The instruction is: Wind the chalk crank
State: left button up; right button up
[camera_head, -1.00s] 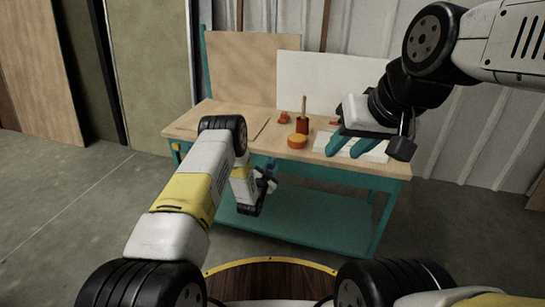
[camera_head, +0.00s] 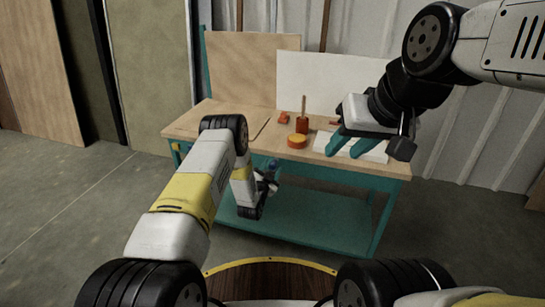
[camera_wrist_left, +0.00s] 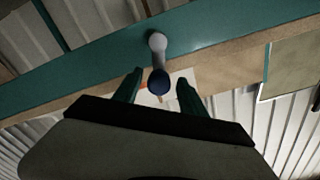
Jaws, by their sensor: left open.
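The crank shows in the left wrist view as a pale whitish arm (camera_wrist_left: 157,46) with a dark blue round knob (camera_wrist_left: 158,81), at the teal front rail (camera_wrist_left: 90,68) of the bench. My left gripper (camera_wrist_left: 159,84) is open. Its two teal fingers stand on either side of the knob in that view, with gaps visible; I cannot tell how deep the knob sits between them. In the head view my left gripper (camera_head: 268,182) is below the bench's front edge, and the crank is mostly hidden there. My right gripper (camera_head: 347,145) is open and empty above the bench's right side.
The wooden bench top (camera_head: 225,112) holds an orange-and-yellow round item (camera_head: 297,141), a red block with an upright stick (camera_head: 302,124) and a small orange piece (camera_head: 284,118). A white sheet (camera_head: 375,151) lies under my right gripper. A teal lower shelf (camera_head: 300,225) is beneath.

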pick_arm(q)
jog(key=shift+v, duration=1.95)
jog(key=v, duration=0.7)
jog(key=w+a+r+n+g+y, duration=0.1)
jog(key=w+a+r, duration=0.15)
jog(key=r, duration=0.55)
jog(key=w+a+r+n+g+y, duration=0.1)
jog(key=w+r, duration=0.2)
jog(key=r, duration=0.5)
jog(key=s+a+r+n+g+y, duration=0.1)
jog(key=s+a+r, duration=0.1)
jog(key=r, duration=0.4)
jog(key=s+a+r+n+g, duration=0.2)
jog(key=s+r, duration=0.1)
jog(key=r, duration=0.3)
jog(key=s+a+r+n+g, duration=0.1)
jog(key=s+a+r+g, duration=0.1)
jog(key=s+r, duration=0.45)
jog(key=s+a+r+n+g, duration=0.1)
jog(key=s+r, duration=0.3)
jog(key=s, duration=0.6)
jog(key=s+a+r+n+g, duration=0.1)
jog(key=s+n+g, duration=0.1)
jog(key=s, duration=1.7)
jog(key=shift+g, duration=0.5)
